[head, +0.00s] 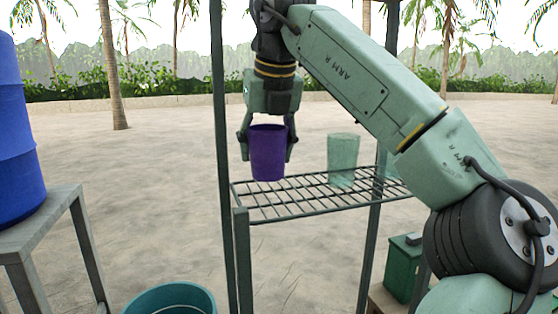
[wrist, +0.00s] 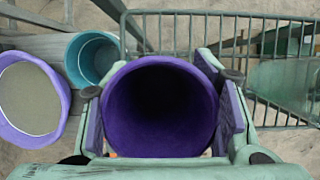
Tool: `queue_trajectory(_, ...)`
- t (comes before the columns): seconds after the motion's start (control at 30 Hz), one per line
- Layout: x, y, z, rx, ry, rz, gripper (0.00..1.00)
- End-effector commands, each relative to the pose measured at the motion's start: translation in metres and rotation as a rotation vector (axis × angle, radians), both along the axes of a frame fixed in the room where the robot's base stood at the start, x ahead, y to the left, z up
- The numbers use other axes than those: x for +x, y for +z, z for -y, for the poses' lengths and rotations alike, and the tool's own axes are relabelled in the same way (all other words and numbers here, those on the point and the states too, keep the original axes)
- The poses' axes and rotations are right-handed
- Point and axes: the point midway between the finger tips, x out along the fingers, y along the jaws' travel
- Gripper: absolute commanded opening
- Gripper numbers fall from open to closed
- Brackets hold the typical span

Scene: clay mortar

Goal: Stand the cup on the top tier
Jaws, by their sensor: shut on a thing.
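A purple cup (head: 268,155) is upright in my gripper (head: 267,148), whose fingers are shut on its two sides. In the wrist view the cup (wrist: 160,105) shows its dark open mouth between the finger pads. The top tier is a dark wire rack (head: 300,198) between upright posts. In the head view the cup's base appears just by the rack's back left edge; I cannot tell whether it touches the wires. The rack also shows in the wrist view (wrist: 215,32), partly hidden by the cup and gripper.
A clear green glass (head: 342,160) stands on the rack to the right of the cup. A green box (head: 403,268) sits lower down. A blue barrel (head: 18,130) on a stand (head: 50,215) is at left, and a teal bucket (head: 172,300) is below. Rack posts (head: 222,150) rise around the tier.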

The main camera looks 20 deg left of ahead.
Motion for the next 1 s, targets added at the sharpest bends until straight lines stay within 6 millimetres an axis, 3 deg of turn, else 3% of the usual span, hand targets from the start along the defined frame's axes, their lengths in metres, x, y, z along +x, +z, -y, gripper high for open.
queue_trajectory(0.1,0.017,0.001,0.011,0.003,0.000,-0.002,0.25)
queue_trajectory(0.23,0.025,-0.003,0.016,0.000,0.001,0.000,0.25)
queue_trajectory(0.5,0.026,-0.034,0.016,0.000,0.003,-0.001,0.25)
queue_trajectory(0.9,0.025,-0.041,0.016,0.001,0.001,0.001,0.25)
queue_trajectory(0.93,0.025,-0.042,0.016,0.001,0.001,0.001,0.53)
queue_trajectory(1.0,0.025,-0.041,0.016,0.001,0.001,0.001,0.58)
